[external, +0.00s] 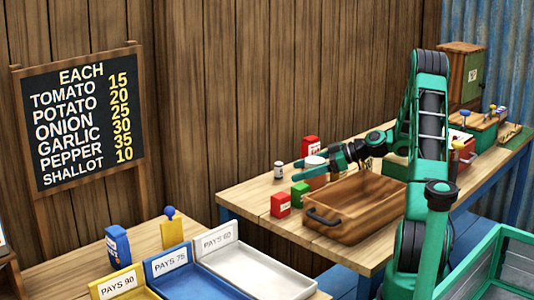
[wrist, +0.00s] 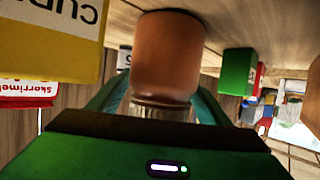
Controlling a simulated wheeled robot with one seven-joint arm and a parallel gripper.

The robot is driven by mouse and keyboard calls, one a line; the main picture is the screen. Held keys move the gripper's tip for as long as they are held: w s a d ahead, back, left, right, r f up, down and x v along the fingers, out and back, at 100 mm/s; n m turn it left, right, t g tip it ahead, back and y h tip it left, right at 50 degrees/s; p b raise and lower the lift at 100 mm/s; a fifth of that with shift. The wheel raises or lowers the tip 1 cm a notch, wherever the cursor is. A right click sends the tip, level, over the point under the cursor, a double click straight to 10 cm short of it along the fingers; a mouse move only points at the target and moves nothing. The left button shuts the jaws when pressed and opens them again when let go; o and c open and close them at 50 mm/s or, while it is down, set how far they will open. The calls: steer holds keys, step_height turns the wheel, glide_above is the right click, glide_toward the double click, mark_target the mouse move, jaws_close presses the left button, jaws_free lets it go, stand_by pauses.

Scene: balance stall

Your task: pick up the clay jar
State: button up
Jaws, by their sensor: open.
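The clay jar is a round orange-brown pot with a pale upper part. It stands on the wooden table in the external view (external: 316,180), partly hidden by my gripper. In the wrist view, which looks upside down, the jar (wrist: 168,52) is large and central. My gripper (external: 312,168) is open at the jar, coming from the right. In the wrist view its green fingers (wrist: 160,92) lie on either side of the jar's near end; I cannot tell whether they touch it.
A wooden crate (external: 325,229) stands right in front of the jar. A green box (external: 299,195) and red box (external: 280,204) are close by; the green box also shows in the wrist view (wrist: 238,85). A red packet (external: 311,146) and small shaker (external: 279,170) stand behind.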

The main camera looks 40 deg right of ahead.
steer(key=c, duration=1.3)
